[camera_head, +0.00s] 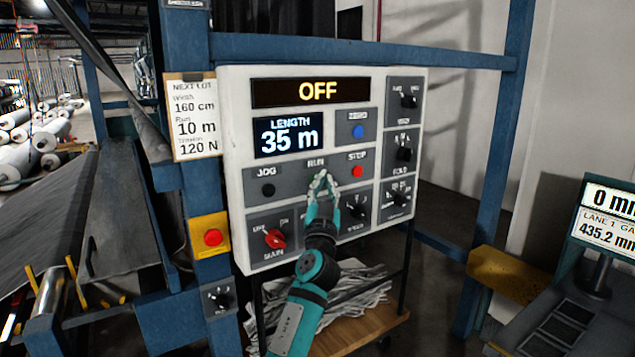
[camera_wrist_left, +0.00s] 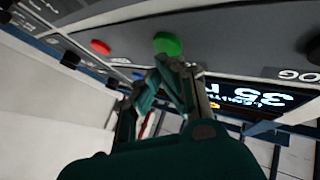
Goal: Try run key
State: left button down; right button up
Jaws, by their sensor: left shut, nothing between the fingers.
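The control panel (camera_head: 236,100) stands in front of me, with an amber OFF display (camera_head: 318,91) and a LENGTH display (camera_head: 290,137) reading 35 m. The RUN label (camera_head: 316,162) sits between JOG and STOP. My left gripper (camera_head: 322,178) is shut and empty, its tips just below that label, covering the button there. In the left wrist view the green run button (camera_wrist_left: 167,43) shows just beyond the closed fingertips (camera_wrist_left: 168,66). I cannot tell whether they touch it. The red STOP button (camera_head: 357,171) is to the right and the black JOG button (camera_head: 268,190) to the left. My right gripper is out of view.
A red MAIN switch (camera_head: 274,239) and a SPEED knob (camera_head: 357,211) sit lower on the panel. A lot card (camera_head: 195,117) reads 10 m. A red button on a yellow box (camera_head: 212,238) is on the blue post. A blue button (camera_head: 358,131) is above STOP.

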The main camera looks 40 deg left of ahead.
pick_arm(q)
jog(key=shift+s+d, duration=0.1)
jog(key=shift+d, duration=0.15)
jog(key=d, duration=0.1)
jog(key=s+d, duration=0.1)
jog(key=d, duration=0.1)
jog(key=s+d, duration=0.1)
jog(key=shift+d, duration=0.3)
dwell(0.9)
